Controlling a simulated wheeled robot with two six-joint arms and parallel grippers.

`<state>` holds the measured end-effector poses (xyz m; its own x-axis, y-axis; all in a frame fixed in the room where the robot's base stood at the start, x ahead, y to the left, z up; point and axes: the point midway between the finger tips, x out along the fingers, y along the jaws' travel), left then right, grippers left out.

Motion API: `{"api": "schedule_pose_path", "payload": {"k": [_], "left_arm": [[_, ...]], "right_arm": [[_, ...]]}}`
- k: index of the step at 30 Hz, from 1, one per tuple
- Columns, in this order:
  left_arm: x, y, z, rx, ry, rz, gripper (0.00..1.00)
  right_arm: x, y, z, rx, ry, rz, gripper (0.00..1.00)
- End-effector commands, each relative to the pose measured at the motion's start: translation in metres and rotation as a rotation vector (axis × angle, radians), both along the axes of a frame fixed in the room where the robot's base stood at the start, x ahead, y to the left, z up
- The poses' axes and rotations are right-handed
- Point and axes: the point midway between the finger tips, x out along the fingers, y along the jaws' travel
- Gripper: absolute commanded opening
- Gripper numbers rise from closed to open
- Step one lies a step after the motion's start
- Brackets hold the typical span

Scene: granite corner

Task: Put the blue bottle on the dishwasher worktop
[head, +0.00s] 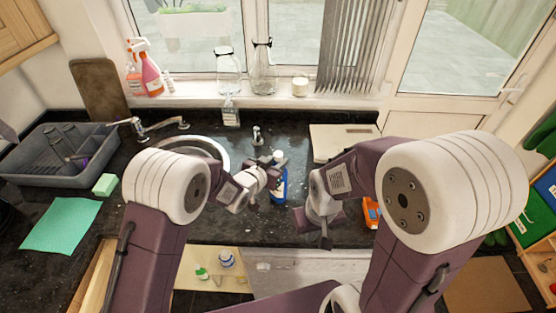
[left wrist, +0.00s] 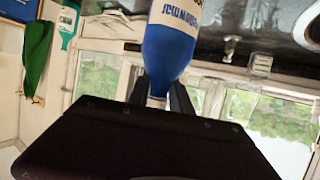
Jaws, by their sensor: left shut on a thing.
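The blue bottle (head: 280,188) has a white label and a pale cap, and it stands out against the dark worktop near the middle of the head view. My left gripper (head: 271,172) is shut on its neck end. In the left wrist view the bottle (left wrist: 170,50) appears upside down between my left fingers (left wrist: 160,98). I cannot tell whether its base touches the surface. The black speckled worktop (head: 262,228) runs in front of it, above a white appliance front (head: 310,268). My right gripper (head: 325,238) hangs to the right of the bottle, apart from it; its jaw opening is unclear.
A round sink (head: 222,150) with a tap lies behind left. A grey dish rack (head: 40,165), green sponge (head: 105,184) and green cloth (head: 62,225) are at left. A pale board (head: 335,138) lies behind right. An orange item (head: 371,212) sits beside my right arm.

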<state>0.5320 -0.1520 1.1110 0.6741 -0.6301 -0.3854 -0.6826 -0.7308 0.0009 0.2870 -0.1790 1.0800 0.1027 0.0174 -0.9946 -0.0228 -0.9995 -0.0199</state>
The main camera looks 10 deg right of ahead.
Motion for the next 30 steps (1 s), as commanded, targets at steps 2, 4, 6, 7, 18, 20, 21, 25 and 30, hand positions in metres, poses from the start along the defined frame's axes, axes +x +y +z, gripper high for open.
{"api": "schedule_pose_path", "payload": {"k": [2,4,6,7,18,20,21,25,30], "left_arm": [[0.001,-0.001,0.000,-0.003,-0.005,0.000,0.00],[0.001,-0.001,0.000,-0.004,-0.006,0.000,0.00],[0.001,-0.001,0.000,-0.004,-0.006,0.000,0.00],[0.001,-0.001,0.000,-0.004,-0.006,0.000,0.00],[0.000,0.000,-0.004,0.000,-0.002,0.001,0.47],[0.000,0.000,-0.004,0.000,-0.002,0.001,0.47],[0.000,0.000,-0.004,0.000,-0.002,0.001,0.47],[0.000,0.000,0.001,0.000,-0.002,0.001,0.47],[-0.017,0.017,0.007,-0.001,-0.002,0.003,0.47]], "right_arm": [[0.000,0.000,0.001,0.000,0.000,0.000,0.00],[0.000,0.000,0.001,0.000,0.000,0.000,0.00],[0.000,0.000,0.000,0.000,0.000,0.000,0.00],[0.000,0.000,0.000,0.000,0.000,0.000,0.00],[0.000,0.000,-0.003,0.000,0.000,0.000,0.00],[0.000,0.000,-0.003,0.000,0.000,0.000,0.00],[0.000,0.000,-0.003,0.000,0.000,0.000,0.00],[0.000,0.000,0.002,0.000,0.000,0.000,0.00],[0.000,0.000,-0.008,0.000,0.000,0.000,0.00]]}}
